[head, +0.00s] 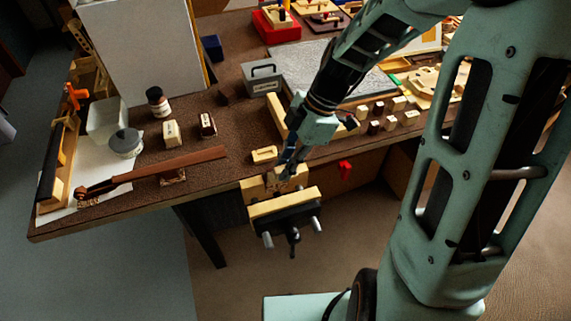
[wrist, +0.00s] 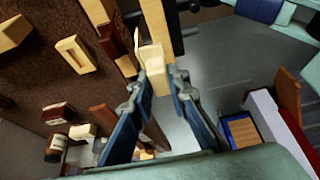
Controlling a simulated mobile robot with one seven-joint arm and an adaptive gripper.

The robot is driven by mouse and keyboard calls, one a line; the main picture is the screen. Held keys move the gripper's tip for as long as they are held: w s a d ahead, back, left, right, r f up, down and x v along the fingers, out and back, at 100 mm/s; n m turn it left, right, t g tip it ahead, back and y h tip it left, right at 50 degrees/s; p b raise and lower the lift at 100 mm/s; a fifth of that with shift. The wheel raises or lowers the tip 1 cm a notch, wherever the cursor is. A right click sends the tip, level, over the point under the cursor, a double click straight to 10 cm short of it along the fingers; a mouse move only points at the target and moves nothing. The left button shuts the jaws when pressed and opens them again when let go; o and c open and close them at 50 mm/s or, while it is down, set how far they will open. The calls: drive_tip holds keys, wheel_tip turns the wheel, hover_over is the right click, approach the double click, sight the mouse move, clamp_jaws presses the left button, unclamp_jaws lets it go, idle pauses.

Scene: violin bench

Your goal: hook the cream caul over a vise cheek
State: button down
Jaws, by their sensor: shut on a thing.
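The vise (head: 287,214) is mounted at the bench's front edge, with a pale wooden front cheek (head: 283,206) and a rear cheek (head: 253,190) against the bench. My gripper (head: 287,168) is over the vise, pointing down. Its blue fingers (wrist: 160,80) are shut on the cream caul (wrist: 157,64), which also shows in the head view (head: 294,178), partly hidden by the fingers. In the wrist view the caul is close beside a long pale cheek (wrist: 125,52). I cannot tell whether it touches a cheek.
A slotted cream block (head: 264,155) lies on the bench just behind the vise. A brown violin neck (head: 165,168) rests to the left. Several small blocks (head: 390,122) stand to the right.

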wheel_tip(320, 180, down, 9)
drive_tip(key=b, duration=0.7)
drive_tip(key=shift+f+b, duration=0.2)
drive_tip(key=shift+b, duration=0.2)
drive_tip(key=shift+s+d+f+b, duration=0.1)
drive_tip(key=shift+s+f+b, duration=0.1)
drive_tip(key=shift+f+b, duration=0.15)
drive_tip(key=c, duration=1.8)
unclamp_jaws()
drive_tip(key=shift+o, duration=0.2)
drive_tip(key=v, duration=1.2)
